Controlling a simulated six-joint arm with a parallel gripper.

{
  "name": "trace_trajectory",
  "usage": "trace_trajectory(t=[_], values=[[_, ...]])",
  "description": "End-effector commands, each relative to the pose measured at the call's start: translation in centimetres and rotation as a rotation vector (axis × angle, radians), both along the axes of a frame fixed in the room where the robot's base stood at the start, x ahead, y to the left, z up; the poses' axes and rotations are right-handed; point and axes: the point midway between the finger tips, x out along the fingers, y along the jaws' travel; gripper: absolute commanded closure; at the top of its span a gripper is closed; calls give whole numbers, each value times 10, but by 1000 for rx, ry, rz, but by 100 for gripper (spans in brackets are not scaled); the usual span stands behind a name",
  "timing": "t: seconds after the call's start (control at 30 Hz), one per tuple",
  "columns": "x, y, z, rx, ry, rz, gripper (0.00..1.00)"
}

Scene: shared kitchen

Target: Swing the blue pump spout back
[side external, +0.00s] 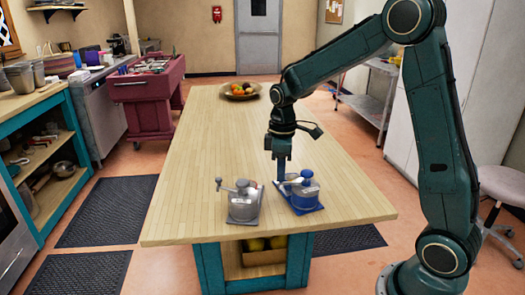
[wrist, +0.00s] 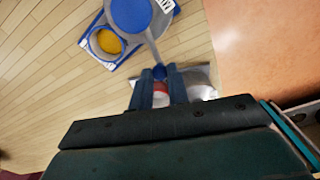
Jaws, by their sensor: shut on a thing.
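The blue pump (side external: 303,193) stands on a blue base plate near the front edge of the wooden table. In the wrist view its round blue cap (wrist: 130,12) is at the top, and a grey spout arm (wrist: 152,47) runs from it to a blue tip. My gripper (side external: 281,176) points down at the pump's left side. In the wrist view my gripper (wrist: 160,76) is shut on the tip of the spout, which the fingers partly hide. A blue ring with a yellow centre (wrist: 107,42) lies beside the cap.
A grey pump (side external: 243,203) with a handle stands just left of the blue one; part of something grey shows behind my fingers in the wrist view. A fruit bowl (side external: 240,91) sits at the table's far end. The tabletop (side external: 205,140) between is clear.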

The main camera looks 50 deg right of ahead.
Motion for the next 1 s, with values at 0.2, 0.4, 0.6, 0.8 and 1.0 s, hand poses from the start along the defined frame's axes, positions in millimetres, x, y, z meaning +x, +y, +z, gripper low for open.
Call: trace_trajectory(t=[0.2, 0.4, 0.6, 0.8, 1.0], values=[[-3, 4, 1, -1, -3, 71, 100], [-3, 5, 1, 0, -4, 89, 100], [-3, 5, 1, -1, -3, 88, 100], [-4, 5, 1, -1, -3, 87, 61], [-4, 5, 0, 0, -1, 86, 61]])
